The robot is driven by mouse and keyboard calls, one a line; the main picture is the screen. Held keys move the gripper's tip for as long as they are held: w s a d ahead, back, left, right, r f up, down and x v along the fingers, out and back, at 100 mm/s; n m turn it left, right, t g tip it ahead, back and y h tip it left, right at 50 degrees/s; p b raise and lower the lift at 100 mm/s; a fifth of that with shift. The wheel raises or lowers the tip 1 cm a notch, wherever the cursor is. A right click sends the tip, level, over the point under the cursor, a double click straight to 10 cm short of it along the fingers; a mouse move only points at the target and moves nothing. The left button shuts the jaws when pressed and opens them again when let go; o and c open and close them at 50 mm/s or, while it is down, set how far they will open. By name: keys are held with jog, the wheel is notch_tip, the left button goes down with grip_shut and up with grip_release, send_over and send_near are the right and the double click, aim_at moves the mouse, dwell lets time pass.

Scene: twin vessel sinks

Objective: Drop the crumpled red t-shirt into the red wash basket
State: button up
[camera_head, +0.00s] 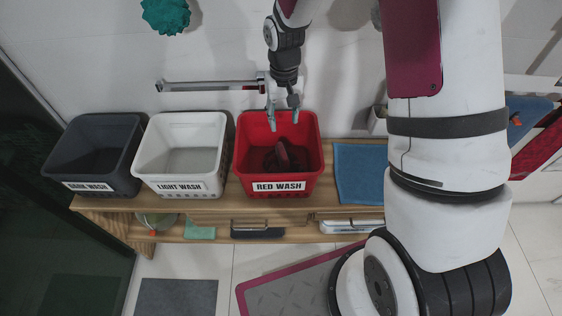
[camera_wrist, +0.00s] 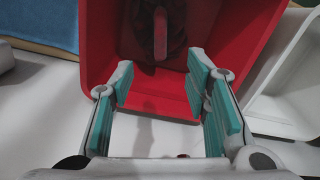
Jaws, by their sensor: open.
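The red wash basket (camera_head: 312,165) stands on a wooden bench, with a "RED WASH" label on its front. It also fills the upper middle of the wrist view (camera_wrist: 235,25). A dark red crumpled cloth, which looks like the t-shirt (camera_head: 283,157), lies inside on the basket floor. In the wrist view its dark folds show at the top, with a pinkish strip (camera_wrist: 160,35). My gripper (camera_head: 283,118) is over the basket's back part, fingers pointing down. In the wrist view its teal-padded fingers (camera_wrist: 160,80) are spread apart with nothing between them, clear of the cloth.
A white light-wash basket (camera_head: 184,183) and a dark basket (camera_head: 90,187) stand to the left. A folded blue towel (camera_head: 360,172) lies right of the red basket. A metal wall rail (camera_head: 205,86) runs behind the baskets. A teal crumpled item (camera_head: 166,15) is at the top left.

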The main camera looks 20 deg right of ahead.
notch_tip(320, 180, up, 8)
dwell(0.6)
jog(key=s+r+t, duration=0.1)
jog(key=s+r, duration=0.4)
jog(key=r, duration=0.4)
jog(key=s+r+t, duration=0.2)
jog(key=s+r, duration=0.3)
jog(key=s, duration=0.5)
jog(key=s+r+t, duration=0.2)
jog(key=s+r, duration=0.3)
jog(key=s, duration=0.6)
jog(key=shift+d+n, duration=0.25)
jog(key=shift+n, duration=0.05)
